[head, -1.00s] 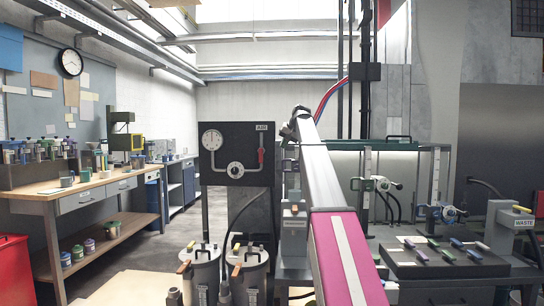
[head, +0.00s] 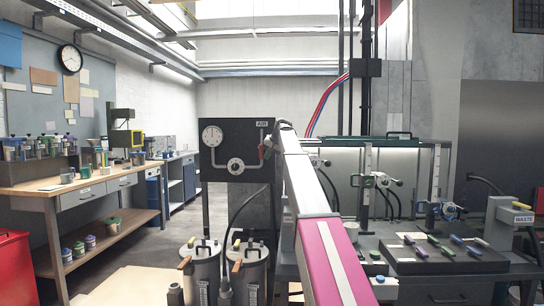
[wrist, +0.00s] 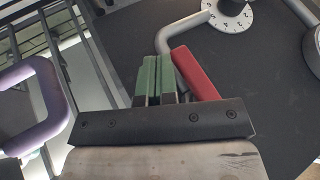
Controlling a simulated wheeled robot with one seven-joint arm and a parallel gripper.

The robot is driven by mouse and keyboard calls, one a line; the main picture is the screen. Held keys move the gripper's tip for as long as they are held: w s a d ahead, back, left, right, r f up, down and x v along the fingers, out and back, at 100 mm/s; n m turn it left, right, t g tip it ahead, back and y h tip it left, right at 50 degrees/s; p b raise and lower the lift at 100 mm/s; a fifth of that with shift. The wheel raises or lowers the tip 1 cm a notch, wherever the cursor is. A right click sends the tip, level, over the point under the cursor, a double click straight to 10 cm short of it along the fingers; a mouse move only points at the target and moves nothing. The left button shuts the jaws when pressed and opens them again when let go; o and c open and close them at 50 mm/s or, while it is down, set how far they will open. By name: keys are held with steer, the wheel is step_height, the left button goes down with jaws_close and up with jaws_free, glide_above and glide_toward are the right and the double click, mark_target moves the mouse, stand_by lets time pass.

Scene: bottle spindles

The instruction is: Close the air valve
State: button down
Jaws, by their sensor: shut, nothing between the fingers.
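The AIR panel (head: 222,160) is a dark upright board with a round gauge (head: 212,135), a dial and grey piping. The red valve handle (head: 264,150) is at its right side, below the AIR label, partly covered by my arm. In the wrist view the red handle (wrist: 196,75) lies slanted just right of my fingers, beside the grey pipe (wrist: 182,30). My gripper (wrist: 158,62) has green fingers, shut together with nothing between them. They are next to the handle; I cannot tell whether they touch it. In the head view my gripper (head: 270,144) is at the panel's right edge.
Two lidded metal canisters (head: 203,262) stand below the panel. A bench with a dark tray (head: 440,262) and hose fittings is at the right. A wooden workbench (head: 95,187) is at the left. A purple loop-shaped handle (wrist: 45,105) shows in the wrist view.

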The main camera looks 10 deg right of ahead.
steer(key=shift+a, duration=0.1)
stand_by(0.3)
steer(key=y, duration=0.1)
steer(key=a+y, duration=0.1)
steer(key=f+t, duration=0.1)
steer(key=shift+w+a+m+y, duration=0.25)
steer(key=shift+m+y, duration=0.05)
steer(key=shift+y, duration=0.1)
steer(key=v, duration=1)
steer(key=shift+s+d+r, duration=0.2)
steer(key=shift+r, duration=0.1)
